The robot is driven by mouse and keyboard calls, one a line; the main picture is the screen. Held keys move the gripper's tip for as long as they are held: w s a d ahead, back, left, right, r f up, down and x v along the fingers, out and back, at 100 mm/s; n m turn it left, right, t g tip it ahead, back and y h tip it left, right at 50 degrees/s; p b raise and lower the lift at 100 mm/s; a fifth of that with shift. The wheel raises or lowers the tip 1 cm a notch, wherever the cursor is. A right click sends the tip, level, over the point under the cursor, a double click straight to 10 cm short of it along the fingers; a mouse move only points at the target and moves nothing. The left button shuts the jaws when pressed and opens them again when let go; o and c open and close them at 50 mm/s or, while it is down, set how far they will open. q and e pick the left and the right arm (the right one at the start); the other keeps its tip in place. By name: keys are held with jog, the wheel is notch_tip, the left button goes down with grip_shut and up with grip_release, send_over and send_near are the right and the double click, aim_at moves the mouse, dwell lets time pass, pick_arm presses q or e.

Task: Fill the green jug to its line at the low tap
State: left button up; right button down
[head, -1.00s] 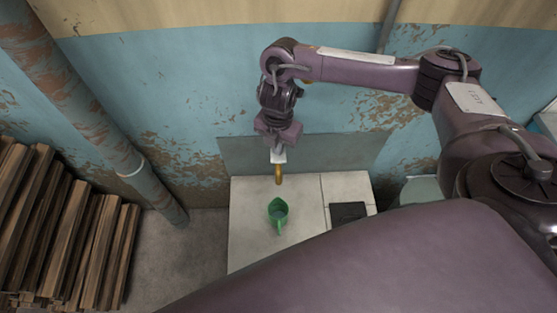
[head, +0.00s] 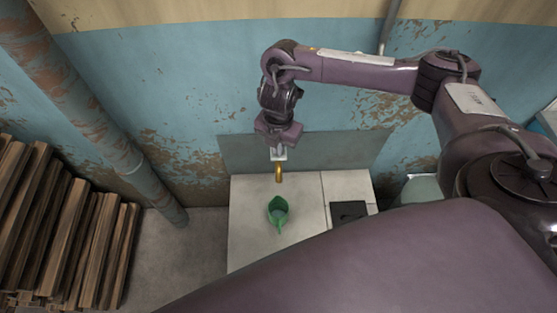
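The green jug (head: 278,213) stands upright on the pale counter (head: 250,235), with its open top facing up. The brass tap (head: 279,174) is just behind the jug, and its spout points down toward it. My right gripper (head: 279,153) hangs down from above at the top of the tap. Its fingers are small here and I cannot tell whether they are closed on the tap. The jug's line is not visible, and the water level inside cannot be made out. My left gripper is out of view.
A dark square (head: 348,211) lies on the right part of the counter. A pale container (head: 421,189) is further right. Stacked wood (head: 65,225) and a rusty pipe (head: 90,105) stand at left. A grey panel (head: 330,153) backs the counter.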

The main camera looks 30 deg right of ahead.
jog(key=shift+f+b, duration=0.65)
jog(key=shift+f, duration=0.55)
jog(key=shift+r, duration=0.2)
dwell(1.7)
jog(key=shift+r+p, duration=0.75)
jog(key=shift+p, duration=0.15)
jog(key=shift+f, duration=0.25)
dwell(0.3)
notch_tip(320, 180, up, 7)
jog(key=p, duration=0.6)
jog(key=shift+s+r, duration=0.1)
jog(key=shift+r, duration=0.05)
